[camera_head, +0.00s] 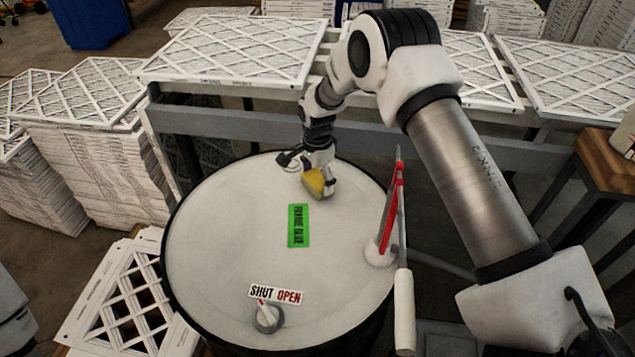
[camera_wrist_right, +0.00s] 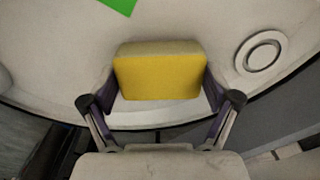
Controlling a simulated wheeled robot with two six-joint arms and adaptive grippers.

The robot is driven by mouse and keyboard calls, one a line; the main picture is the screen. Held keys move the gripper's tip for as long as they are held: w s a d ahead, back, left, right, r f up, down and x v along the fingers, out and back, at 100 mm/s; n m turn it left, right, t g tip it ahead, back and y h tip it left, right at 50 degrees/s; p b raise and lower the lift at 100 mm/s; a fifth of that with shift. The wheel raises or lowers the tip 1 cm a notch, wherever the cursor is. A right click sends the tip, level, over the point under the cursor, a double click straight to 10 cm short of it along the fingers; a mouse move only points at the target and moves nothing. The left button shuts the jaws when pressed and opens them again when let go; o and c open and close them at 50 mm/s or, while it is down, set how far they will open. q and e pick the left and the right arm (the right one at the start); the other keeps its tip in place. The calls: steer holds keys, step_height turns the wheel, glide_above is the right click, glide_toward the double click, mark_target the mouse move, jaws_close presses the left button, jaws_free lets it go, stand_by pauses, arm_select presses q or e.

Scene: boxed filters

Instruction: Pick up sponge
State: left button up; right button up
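The yellow sponge (camera_head: 314,182) is at the far part of the white drum lid, between the fingers of my right gripper (camera_head: 318,188). In the right wrist view the sponge (camera_wrist_right: 160,77) shows its yellow face, with a paler top edge. The fingers of the right gripper (camera_wrist_right: 160,95) press against its left and right sides. Whether the sponge touches the lid is hard to tell. My left gripper is out of view.
The drum lid (camera_head: 235,225) carries a green label (camera_head: 298,226), a SHUT/OPEN valve (camera_head: 268,317) and a red-and-white upright tool (camera_head: 391,215) at right. A grey rack with boxed filters (camera_head: 235,50) stands behind. Filter stacks (camera_head: 85,140) are at left.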

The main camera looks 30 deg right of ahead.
mark_target(317, 180)
stand_by(0.4)
steer(key=shift+w+d+r+b, duration=0.1)
steer(key=shift+r+b, duration=0.35)
steer(key=shift+r, duration=0.2)
steer(key=shift+s+a+r+b, duration=0.15)
steer(key=shift+s+r+b, duration=0.1)
steer(key=shift+r, duration=0.25)
steer(key=shift+s+a+r+b, duration=0.1)
steer(key=shift+r+b, duration=0.15)
steer(key=shift+r, duration=0.25)
steer(key=s+a+b, duration=0.1)
steer(key=s+a, duration=0.1)
steer(key=s, duration=0.1)
steer(key=s+a+r+b, duration=0.1)
steer(key=s+a, duration=0.2)
steer(key=s, duration=0.1)
steer(key=s+a+b, duration=0.1)
steer(key=s+a, duration=0.2)
steer(key=s, duration=0.1)
steer(key=shift+s+a+r, duration=0.15)
steer(key=shift+s+r, duration=0.05)
steer(key=shift+s, duration=0.05)
steer(key=shift+s+a+r, duration=0.1)
steer(key=shift+s+a, duration=0.2)
steer(key=shift+s, duration=0.2)
